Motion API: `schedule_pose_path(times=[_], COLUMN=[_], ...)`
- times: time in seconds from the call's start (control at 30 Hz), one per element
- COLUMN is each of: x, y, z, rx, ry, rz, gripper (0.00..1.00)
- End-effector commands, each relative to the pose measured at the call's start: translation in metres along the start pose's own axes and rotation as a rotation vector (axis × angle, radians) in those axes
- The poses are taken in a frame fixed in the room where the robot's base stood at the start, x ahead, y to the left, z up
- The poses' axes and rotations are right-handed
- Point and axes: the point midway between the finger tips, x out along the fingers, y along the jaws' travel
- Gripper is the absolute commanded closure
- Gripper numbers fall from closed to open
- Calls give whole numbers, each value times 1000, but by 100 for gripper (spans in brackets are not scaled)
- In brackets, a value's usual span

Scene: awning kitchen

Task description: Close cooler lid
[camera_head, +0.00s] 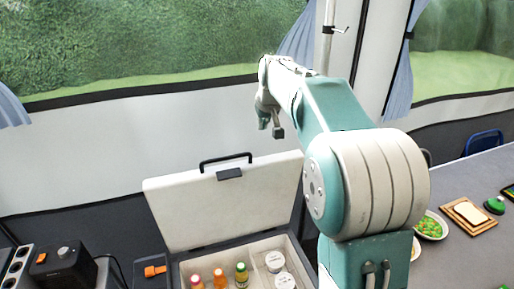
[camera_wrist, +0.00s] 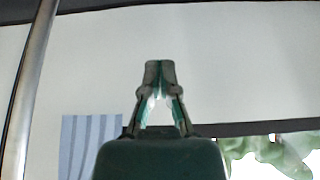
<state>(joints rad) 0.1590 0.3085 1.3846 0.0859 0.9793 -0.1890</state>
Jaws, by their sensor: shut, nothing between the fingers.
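The cooler (camera_head: 215,256) stands at the bottom middle of the head view, open, with bottles and white-topped containers inside. Its white lid (camera_head: 226,200) stands raised at the back, tilted a little back from upright. A black handle (camera_head: 226,158) and a dark latch (camera_head: 229,173) are at the lid's top edge. My gripper (camera_head: 271,128) is in the air above and to the right of the lid's top edge, apart from it in the picture. In the wrist view my gripper (camera_wrist: 159,66) has its fingertips together with nothing between them. The cooler is not in the wrist view.
A grey table (camera_head: 455,250) on the right holds a bowl of vegetables (camera_head: 431,226) and a board with bread (camera_head: 468,214). A dark appliance (camera_head: 62,265) stands at the lower left. A pole (camera_head: 327,40) rises behind my arm.

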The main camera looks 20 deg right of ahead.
Motion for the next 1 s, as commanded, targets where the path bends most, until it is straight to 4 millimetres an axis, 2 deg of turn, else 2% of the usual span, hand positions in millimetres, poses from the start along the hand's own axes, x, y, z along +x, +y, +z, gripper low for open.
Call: schedule_pose_path(times=[0.27,0.5,0.8,1.0], x=[19,62,108,98], y=[2,4,3,4], z=[-5,-4,-5,16], rx=[-2,-1,-1,1], ry=[-2,-4,-1,2], rz=[0,-2,-2,-1], gripper=[100,100,100,100])
